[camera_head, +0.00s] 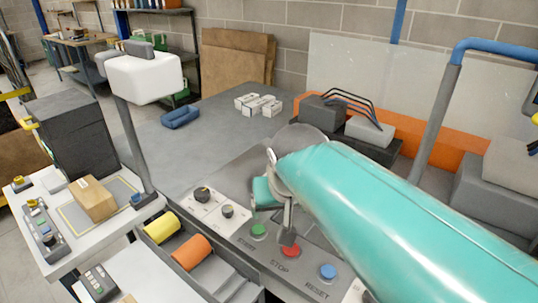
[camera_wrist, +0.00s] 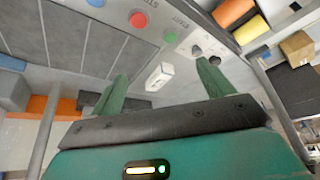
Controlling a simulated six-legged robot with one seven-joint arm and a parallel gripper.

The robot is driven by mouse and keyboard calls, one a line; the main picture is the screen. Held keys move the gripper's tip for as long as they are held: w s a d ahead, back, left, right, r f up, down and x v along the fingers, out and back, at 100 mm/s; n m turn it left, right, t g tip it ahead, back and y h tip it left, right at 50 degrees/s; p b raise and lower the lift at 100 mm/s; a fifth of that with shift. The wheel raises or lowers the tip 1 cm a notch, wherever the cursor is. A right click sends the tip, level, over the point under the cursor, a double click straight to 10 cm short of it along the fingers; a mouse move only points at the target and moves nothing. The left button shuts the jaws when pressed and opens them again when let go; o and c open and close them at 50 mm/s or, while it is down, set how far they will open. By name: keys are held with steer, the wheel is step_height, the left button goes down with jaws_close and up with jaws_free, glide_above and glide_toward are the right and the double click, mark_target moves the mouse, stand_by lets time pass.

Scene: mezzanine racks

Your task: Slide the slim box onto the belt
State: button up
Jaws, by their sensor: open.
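I cannot tell for certain which item is the slim box. A small cardboard box (camera_head: 95,200) sits on a pad on the white side table at left; it also shows at the right of the wrist view (camera_wrist: 298,47). Several small white boxes (camera_head: 258,104) stand on the far grey surface. A small white block (camera_wrist: 160,76) appears between my fingers in the wrist view, apart from both. The broad grey surface (camera_head: 222,135) may be the belt; no moving belt is clear. My gripper (camera_head: 287,228) is open and empty over the button console, partly hidden by my teal arm.
The console has a green (camera_head: 258,231), a red (camera_head: 291,251) and a blue button (camera_head: 328,271) close to my gripper. Yellow and orange rolls (camera_head: 192,252) lie in a bin at front left. A grey post (camera_head: 130,135) stands at left; a blue bundle (camera_head: 180,117) lies on the surface.

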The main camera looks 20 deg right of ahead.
steer(key=w+d+m, duration=0.2)
steer(key=w, duration=0.9)
steer(key=w+d+f+m+h, duration=0.1)
steer(key=w+f, duration=0.3)
steer(key=w, duration=0.4)
steer(key=w+d+f+m+g, duration=0.1)
steer(key=w+d+f+m, duration=0.2)
steer(key=w, duration=0.5)
steer(key=w+d+f+m+g+h, duration=0.1)
steer(key=w+d+f+m, duration=0.1)
steer(key=w+f, duration=0.3)
steer(key=w+d, duration=0.1)
steer(key=w, duration=0.2)
steer(key=shift+w+d+f+h, duration=0.2)
steer(key=shift+d+h, duration=0.1)
steer(key=shift+d, duration=0.05)
steer(key=x, duration=1.3)
steer(key=shift+f, duration=0.4)
steer(key=shift+c, duration=0.2)
